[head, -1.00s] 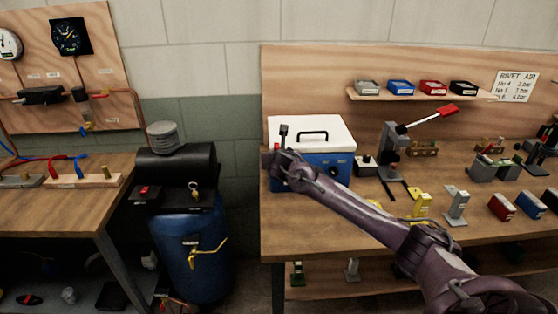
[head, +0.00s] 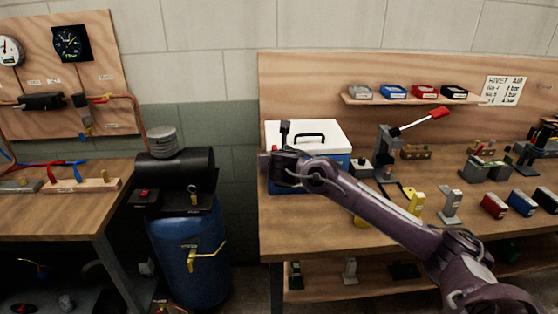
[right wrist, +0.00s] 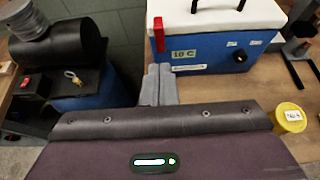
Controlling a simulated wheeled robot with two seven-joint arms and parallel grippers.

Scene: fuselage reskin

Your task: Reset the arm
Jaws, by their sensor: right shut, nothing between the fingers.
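My right arm reaches in from the lower right of the head view. Its gripper (head: 266,164) is in front of the left side of the blue cooler box with a white lid (head: 335,137). In the right wrist view the gripper fingers (right wrist: 158,85) are together with nothing between them. There they point toward the gap between the blue cooler box (right wrist: 205,52) and the black compressor (right wrist: 62,45). Whether the gripper touches the box cannot be told. My left gripper is not in view.
The right workbench (head: 330,235) holds a red-handled press (head: 388,145), yellow and grey tool stands, and red and blue boxes. A shelf (head: 420,99) with several small bins is above. The blue air tank (head: 187,262) stands in the gap between the benches.

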